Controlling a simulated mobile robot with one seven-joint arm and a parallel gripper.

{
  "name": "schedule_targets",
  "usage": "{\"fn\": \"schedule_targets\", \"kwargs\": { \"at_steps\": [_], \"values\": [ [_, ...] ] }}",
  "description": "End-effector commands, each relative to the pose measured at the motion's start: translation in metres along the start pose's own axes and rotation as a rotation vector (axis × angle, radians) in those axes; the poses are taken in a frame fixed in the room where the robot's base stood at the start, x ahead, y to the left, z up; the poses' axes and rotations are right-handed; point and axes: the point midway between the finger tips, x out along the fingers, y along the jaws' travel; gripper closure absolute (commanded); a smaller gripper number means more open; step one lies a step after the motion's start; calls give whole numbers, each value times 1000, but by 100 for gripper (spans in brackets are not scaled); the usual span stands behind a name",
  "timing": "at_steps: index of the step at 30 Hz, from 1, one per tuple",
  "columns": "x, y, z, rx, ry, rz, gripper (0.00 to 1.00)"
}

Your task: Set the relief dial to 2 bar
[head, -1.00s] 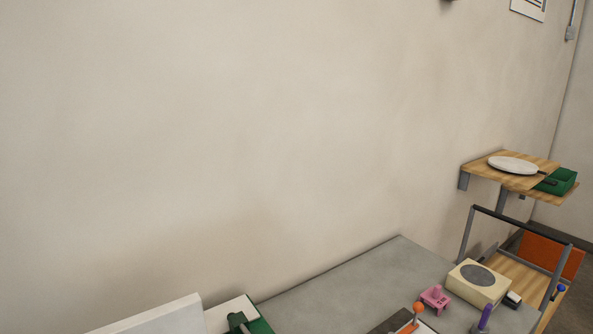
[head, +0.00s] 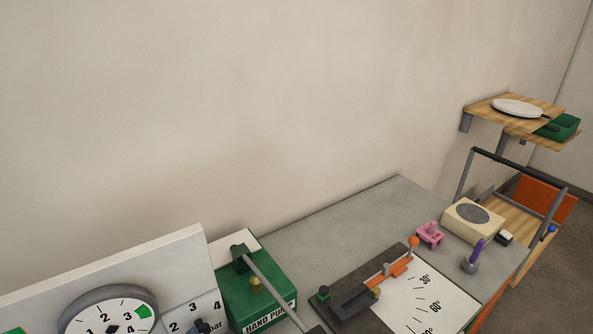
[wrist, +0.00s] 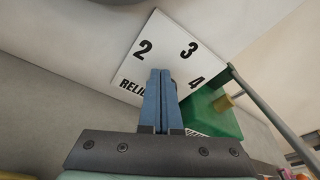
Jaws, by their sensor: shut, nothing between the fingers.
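In the wrist view the plate (wrist: 168,49) carries 2, 3, 4 and the partly covered word "RELIEF". My gripper (wrist: 160,72) is shut and empty, its blue fingers together in front of the plate's lower middle. The fingers hide most of the dial's knob and its pointer, so I cannot tell the setting or whether they touch it. A small dark blue part shows by the plate's lower edge in the head view; I cannot tell what it is.
A round pressure gauge (head: 110,318) is left of the plate. The green hand pump (head: 258,297) with its grey lever stands to the right. Farther right are an orange-handled lever (head: 390,270), a pink part (head: 430,233) and a cream box (head: 473,220). The bench middle (head: 345,225) is clear.

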Motion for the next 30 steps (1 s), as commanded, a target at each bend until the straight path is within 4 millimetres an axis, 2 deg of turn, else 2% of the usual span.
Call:
{"fn": "schedule_targets", "kwargs": {
  "at_steps": [11,24,30],
  "values": [
    [-7,1,4,1,4,-2,100],
    [-55,1,-8,2,3,-2,100],
    [-61,1,-8,2,0,-2,100]
  ]
}}
